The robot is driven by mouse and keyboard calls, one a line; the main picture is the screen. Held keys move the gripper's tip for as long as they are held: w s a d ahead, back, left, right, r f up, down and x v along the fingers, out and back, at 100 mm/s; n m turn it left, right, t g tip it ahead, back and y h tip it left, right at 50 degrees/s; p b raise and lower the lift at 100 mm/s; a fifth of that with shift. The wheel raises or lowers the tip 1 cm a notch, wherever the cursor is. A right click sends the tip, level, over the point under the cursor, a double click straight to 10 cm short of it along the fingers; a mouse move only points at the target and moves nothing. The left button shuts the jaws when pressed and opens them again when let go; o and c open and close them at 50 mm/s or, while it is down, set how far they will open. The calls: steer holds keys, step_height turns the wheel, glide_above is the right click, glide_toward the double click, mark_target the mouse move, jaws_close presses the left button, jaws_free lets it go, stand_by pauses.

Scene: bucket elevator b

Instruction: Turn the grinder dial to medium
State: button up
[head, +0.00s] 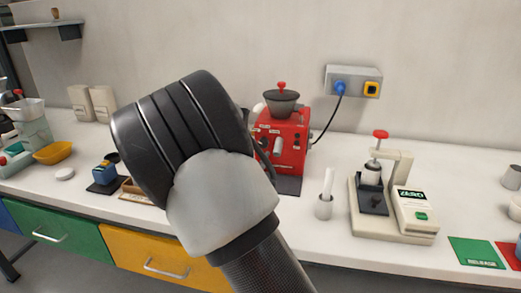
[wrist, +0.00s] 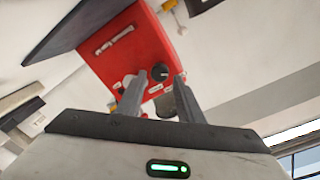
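The red grinder (head: 294,130) stands on the bench, partly behind my arm in the head view, with a dark hopper (head: 282,103) on top. The wrist view shows the grinder (wrist: 117,48) tilted. Its round black dial (wrist: 159,73) has a light mark, and small pale labels sit around it, too small to read. My gripper (wrist: 158,84) is open, with its two grey fingers spread and pointing at the grinder's face. The dial appears between the fingertips; whether they touch anything I cannot tell. The dial's setting is unclear. My arm hides the fingers in the head view.
A white lever (head: 277,147) is on the grinder's front. A black cord runs to the wall socket box (head: 353,81). A blue item (head: 106,174) is on the left.

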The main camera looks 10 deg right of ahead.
mark_target(263, 145)
steer(key=shift+x, duration=1.7)
steer(key=c, duration=0.8)
steer(key=shift+n, duration=0.4)
steer(key=n+p, duration=0.1)
steer(key=n, duration=0.4)
steer(key=shift+n, duration=0.4)
steer(key=n+p, duration=0.1)
steer(key=n, duration=0.1)
steer(key=n+p, duration=0.1)
steer(key=n, duration=0.2)
steer(key=shift+s+d+f+n+t, duration=0.1)
steer(key=shift+f+n+t, duration=0.05)
steer(key=shift+n+t, duration=0.2)
